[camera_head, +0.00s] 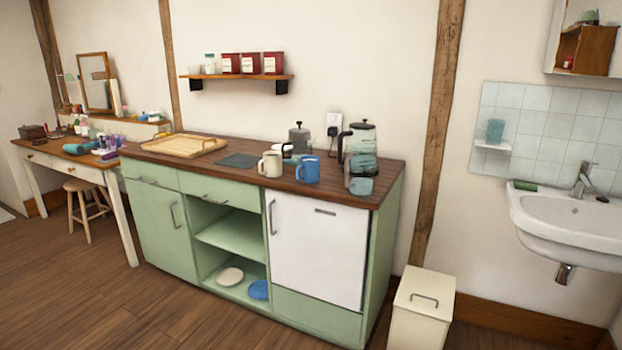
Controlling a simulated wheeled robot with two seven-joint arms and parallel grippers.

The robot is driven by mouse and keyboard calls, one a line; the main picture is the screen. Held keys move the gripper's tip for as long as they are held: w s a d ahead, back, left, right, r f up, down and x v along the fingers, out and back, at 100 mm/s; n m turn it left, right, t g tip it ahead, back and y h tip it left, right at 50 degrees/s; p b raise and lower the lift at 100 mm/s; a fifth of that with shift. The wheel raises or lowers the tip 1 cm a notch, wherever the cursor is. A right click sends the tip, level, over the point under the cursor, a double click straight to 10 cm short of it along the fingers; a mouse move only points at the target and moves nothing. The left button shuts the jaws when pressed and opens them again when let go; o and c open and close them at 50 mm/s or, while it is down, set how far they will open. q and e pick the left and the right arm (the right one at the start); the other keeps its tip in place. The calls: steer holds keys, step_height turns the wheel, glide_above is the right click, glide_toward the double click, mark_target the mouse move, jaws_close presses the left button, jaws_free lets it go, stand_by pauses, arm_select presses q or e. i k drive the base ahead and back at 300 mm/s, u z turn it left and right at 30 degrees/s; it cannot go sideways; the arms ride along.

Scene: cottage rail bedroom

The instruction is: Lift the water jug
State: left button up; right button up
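A clear glass jug (362,143) with a black lid and a black handle on its left side stands upright near the right end of the dark wooden counter (233,162). It looks partly filled with bluish water. A small blue-grey cup (361,187) stands in front of it and overlaps its base. Neither of my grippers is in view.
A blue mug (306,171) and a cream mug (270,165) stand left of the jug, with a grey lidded pot (299,138) behind. A wooden tray (185,146) lies further left. A cream bin (421,310) stands right of the cabinet. Floor in front is clear.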

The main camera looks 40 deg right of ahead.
mark_target(363, 156)
steer(key=z, duration=0.05)
steer(key=i, duration=1.45)
steer(key=z, duration=1.3)
steer(key=i, duration=0.95)
steer(key=z, duration=1.1)
